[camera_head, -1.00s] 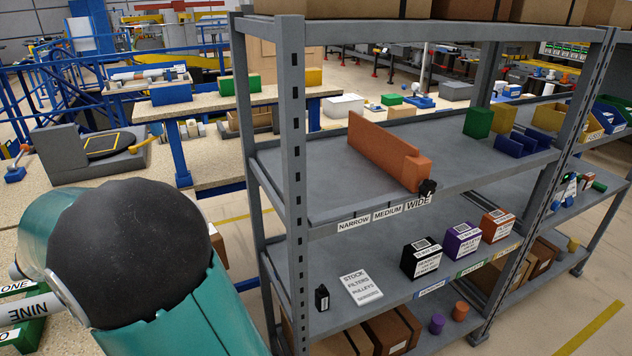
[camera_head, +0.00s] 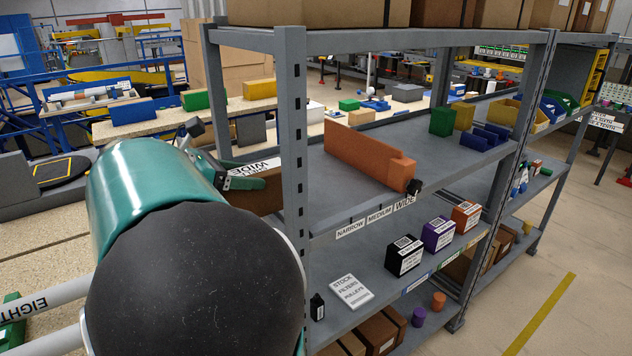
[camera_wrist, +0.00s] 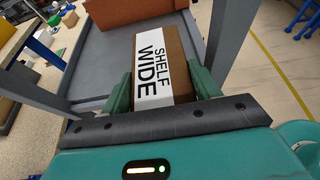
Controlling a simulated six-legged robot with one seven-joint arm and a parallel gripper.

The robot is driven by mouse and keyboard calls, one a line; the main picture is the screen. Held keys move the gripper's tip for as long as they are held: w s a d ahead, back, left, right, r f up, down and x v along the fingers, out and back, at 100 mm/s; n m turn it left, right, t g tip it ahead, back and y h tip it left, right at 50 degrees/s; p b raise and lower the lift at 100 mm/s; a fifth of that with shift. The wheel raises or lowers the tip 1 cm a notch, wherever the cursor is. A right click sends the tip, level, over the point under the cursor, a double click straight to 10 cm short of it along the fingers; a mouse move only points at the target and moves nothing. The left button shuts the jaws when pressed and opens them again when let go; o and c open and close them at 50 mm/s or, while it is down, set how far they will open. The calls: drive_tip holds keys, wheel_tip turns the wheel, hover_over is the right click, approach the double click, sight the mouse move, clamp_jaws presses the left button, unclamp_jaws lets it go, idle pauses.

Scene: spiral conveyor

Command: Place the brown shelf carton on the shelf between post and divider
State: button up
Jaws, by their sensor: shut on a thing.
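The brown carton with a white "SHELF WIDE" label shows in the head view (camera_head: 264,199) and in the wrist view (camera_wrist: 177,45). My gripper (camera_head: 236,178) is shut on it, with green fingers on both sides in the wrist view (camera_wrist: 163,92). In the head view the carton is left of the near grey post (camera_head: 291,130), which hides its right end. The orange divider (camera_head: 360,150) stands on the grey shelf (camera_head: 325,205) right of the post; it also shows in the wrist view (camera_wrist: 125,10). Labels NARROW, MEDIUM and WIDE line the shelf's front edge.
The shelf between post and divider looks empty. Green and yellow blocks (camera_head: 442,122) and blue holders stand farther right. Large cartons (camera_head: 350,12) fill the top shelf. Black, purple and orange boxes (camera_head: 437,234) sit on the lower shelf.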

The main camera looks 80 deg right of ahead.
sight(278, 164)
drive_tip(key=shift+s+d+r+x, duration=0.15)
drive_tip(key=shift+r+x, duration=0.35)
drive_tip(key=shift+x, duration=2.3)
drive_tip(key=shift+s+d+r+x, duration=0.1)
drive_tip(key=shift+s+r+x, duration=0.3)
drive_tip(key=shift+x, duration=2.4)
drive_tip(key=shift+s+d+r+x, duration=0.1)
drive_tip(key=shift+r+x, duration=0.55)
drive_tip(key=shift+x, duration=2.15)
drive_tip(key=shift+w, duration=0.1)
drive_tip(key=shift+f, duration=0.1)
drive_tip(key=o, duration=1.2)
drive_tip(key=shift+c, duration=0.2)
drive_tip(key=v, duration=1.2)
drive_tip(key=shift+w, duration=0.1)
